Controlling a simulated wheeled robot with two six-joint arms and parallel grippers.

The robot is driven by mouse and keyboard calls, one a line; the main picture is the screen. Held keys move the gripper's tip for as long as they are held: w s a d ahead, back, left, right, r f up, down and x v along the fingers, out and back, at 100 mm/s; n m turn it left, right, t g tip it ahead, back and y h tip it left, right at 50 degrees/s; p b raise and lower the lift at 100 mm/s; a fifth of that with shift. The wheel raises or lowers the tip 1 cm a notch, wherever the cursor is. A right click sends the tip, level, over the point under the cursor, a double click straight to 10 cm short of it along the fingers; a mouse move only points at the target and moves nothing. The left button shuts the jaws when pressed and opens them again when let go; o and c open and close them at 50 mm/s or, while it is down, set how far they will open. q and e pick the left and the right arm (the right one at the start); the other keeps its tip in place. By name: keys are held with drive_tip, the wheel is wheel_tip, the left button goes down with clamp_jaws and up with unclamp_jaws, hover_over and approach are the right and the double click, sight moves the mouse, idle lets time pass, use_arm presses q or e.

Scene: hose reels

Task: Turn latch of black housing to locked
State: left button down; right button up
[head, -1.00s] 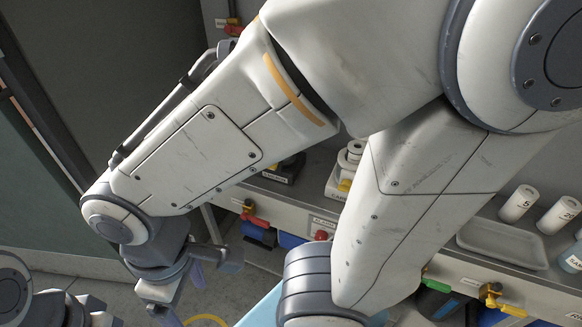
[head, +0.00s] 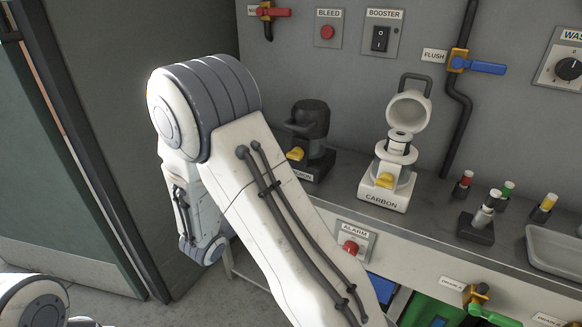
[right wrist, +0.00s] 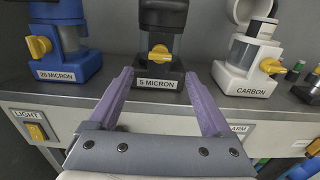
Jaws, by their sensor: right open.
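The black housing (head: 313,128) stands on the shelf in the head view, its black cap on top. In the right wrist view the black housing (right wrist: 161,20) is straight ahead, labelled 5 MICRON. Its yellow latch (right wrist: 160,53) is on the front above the label; it also shows in the head view (head: 295,154). I cannot tell its exact setting. My right gripper (right wrist: 160,82) is open and empty, its purple fingers apart on either side of the label, short of the latch. In the head view my right arm hides its own gripper. My left gripper is out of view.
A blue housing (right wrist: 62,65) stands to the left and a white CARBON housing (head: 385,189) with its lid raised to the right. The shelf front carries a LIGHT switch (right wrist: 35,131) and a red ALARM button (head: 350,247). Small bottles (head: 489,205) stand farther right.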

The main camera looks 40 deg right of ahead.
sight(293, 157)
drive_tip(key=x, duration=1)
drive_tip(key=shift+r, duration=0.1)
